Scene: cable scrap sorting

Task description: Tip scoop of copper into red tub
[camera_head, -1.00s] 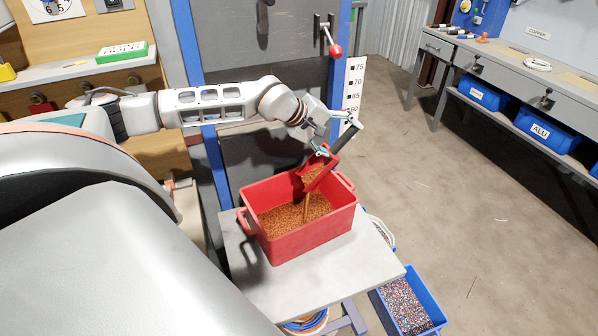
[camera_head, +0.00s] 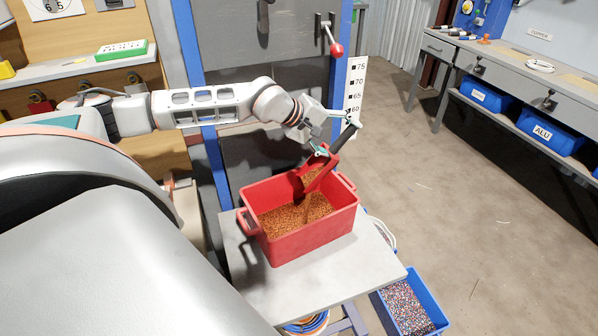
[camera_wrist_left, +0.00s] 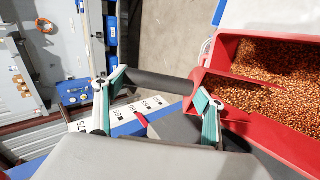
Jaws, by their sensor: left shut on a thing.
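The red tub (camera_head: 300,235) stands on a grey platform and holds a layer of copper granules (camera_head: 290,216). The red scoop (camera_head: 318,171) is tilted nose-down over the tub's far part, and a stream of copper runs from its lip into the tub. My left gripper (camera_head: 328,137) is shut on the scoop's dark handle (camera_head: 347,138). In the left wrist view the fingers (camera_wrist_left: 158,105) lie around the dark handle (camera_wrist_left: 160,86), with the red scoop (camera_wrist_left: 235,80) and copper at the right. My right gripper is not in view.
The grey platform (camera_head: 250,290) has bare room in front of the tub. A blue bin of mixed granules (camera_head: 408,308) is on the floor at the lower right. A grey machine with a red-knobbed lever (camera_head: 335,50) stands behind. A workbench with blue bins (camera_head: 545,133) is at the right.

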